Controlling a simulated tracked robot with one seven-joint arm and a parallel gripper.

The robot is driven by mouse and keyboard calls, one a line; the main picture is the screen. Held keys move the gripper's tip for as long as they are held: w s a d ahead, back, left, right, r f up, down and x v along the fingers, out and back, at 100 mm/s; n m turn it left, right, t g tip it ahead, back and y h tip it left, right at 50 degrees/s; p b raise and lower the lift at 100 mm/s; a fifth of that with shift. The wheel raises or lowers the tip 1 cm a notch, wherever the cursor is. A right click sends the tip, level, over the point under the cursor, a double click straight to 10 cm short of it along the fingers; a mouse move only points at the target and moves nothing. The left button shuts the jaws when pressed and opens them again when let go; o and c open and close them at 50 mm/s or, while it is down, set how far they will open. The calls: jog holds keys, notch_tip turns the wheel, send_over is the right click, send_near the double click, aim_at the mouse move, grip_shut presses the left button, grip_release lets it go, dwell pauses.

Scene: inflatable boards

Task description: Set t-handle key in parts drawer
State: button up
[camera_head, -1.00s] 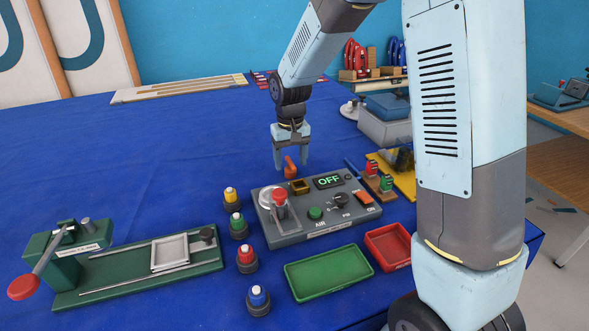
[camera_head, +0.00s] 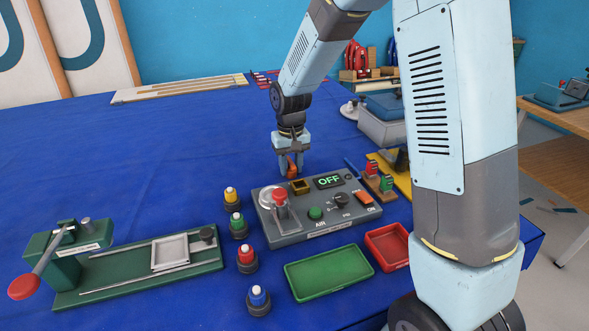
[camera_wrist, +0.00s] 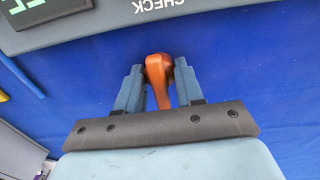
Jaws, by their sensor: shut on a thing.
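The t-handle key appears to be the orange piece (camera_head: 292,170), standing behind the grey control box (camera_head: 318,232). My gripper (camera_head: 289,174) is shut on it from above. In the wrist view the rounded orange end (camera_wrist: 158,68) sits between the fingertips of my gripper (camera_wrist: 159,78), and its narrower part runs back between the fingers. The rest of the key is hidden. No part is plainly marked as the parts drawer; a green open tray (camera_head: 329,293) and a smaller red open tray (camera_head: 370,237) stand in front of the control box, and both look empty.
The control box, with its lit OFF display (camera_head: 328,181), lies between my gripper and the trays. Several round coloured-top pieces, one yellow-topped (camera_head: 231,196), line its left side. A green fixture (camera_head: 135,265) is at left.

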jog(key=shift+c, duration=1.2)
